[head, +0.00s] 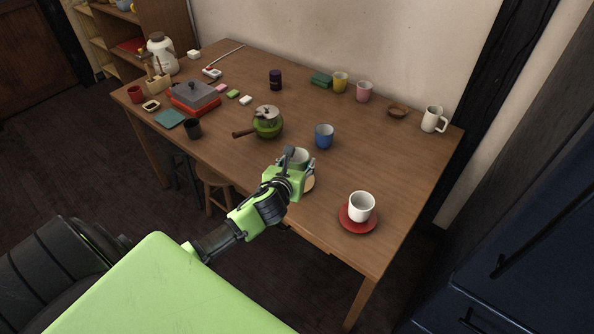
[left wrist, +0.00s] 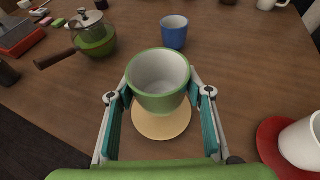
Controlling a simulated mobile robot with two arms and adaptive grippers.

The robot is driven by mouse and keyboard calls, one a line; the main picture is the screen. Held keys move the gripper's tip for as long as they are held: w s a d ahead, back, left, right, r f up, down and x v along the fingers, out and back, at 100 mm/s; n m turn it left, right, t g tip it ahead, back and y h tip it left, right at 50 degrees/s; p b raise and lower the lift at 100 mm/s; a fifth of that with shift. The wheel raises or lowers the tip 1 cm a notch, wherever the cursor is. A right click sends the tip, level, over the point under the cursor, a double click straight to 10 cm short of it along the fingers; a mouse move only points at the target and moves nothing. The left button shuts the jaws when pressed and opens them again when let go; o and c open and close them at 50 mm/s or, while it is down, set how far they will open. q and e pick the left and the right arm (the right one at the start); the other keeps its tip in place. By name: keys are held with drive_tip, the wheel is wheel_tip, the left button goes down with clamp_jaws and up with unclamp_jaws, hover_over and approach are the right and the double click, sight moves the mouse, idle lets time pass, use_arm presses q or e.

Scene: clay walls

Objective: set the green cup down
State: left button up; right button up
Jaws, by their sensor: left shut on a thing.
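The green cup (head: 300,156) has a pale inside and is upright and empty. My left gripper (head: 294,163) is shut on it, with one finger on each side in the left wrist view (left wrist: 160,101). The cup (left wrist: 159,101) is over a round tan coaster (left wrist: 163,132) near the table's front edge. The coaster (head: 310,184) is mostly hidden behind my gripper in the head view. I cannot tell whether the cup's base touches it. My right gripper is not in view.
A blue cup (head: 324,136) stands behind the green cup. A green pot (head: 267,124) with a handle is to the left. A white cup (head: 361,205) stands on a red saucer (head: 345,222) at the right. The wooden table (head: 390,160) is bare between them.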

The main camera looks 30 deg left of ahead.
use_arm(q)
drive_tip(key=shift+w+a+f, duration=0.1)
drive_tip(key=shift+w+f, duration=0.05)
drive_tip(key=shift+f, duration=0.15)
drive_tip(key=shift+w+a+f, duration=0.1)
drive_tip(key=shift+w+f, duration=0.05)
drive_tip(key=shift+f, duration=1.6)
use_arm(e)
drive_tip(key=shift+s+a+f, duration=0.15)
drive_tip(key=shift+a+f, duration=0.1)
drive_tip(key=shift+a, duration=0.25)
use_arm(q)
drive_tip(key=shift+f+b, duration=0.15)
drive_tip(key=shift+b, duration=0.15)
drive_tip(key=o, duration=1.2)
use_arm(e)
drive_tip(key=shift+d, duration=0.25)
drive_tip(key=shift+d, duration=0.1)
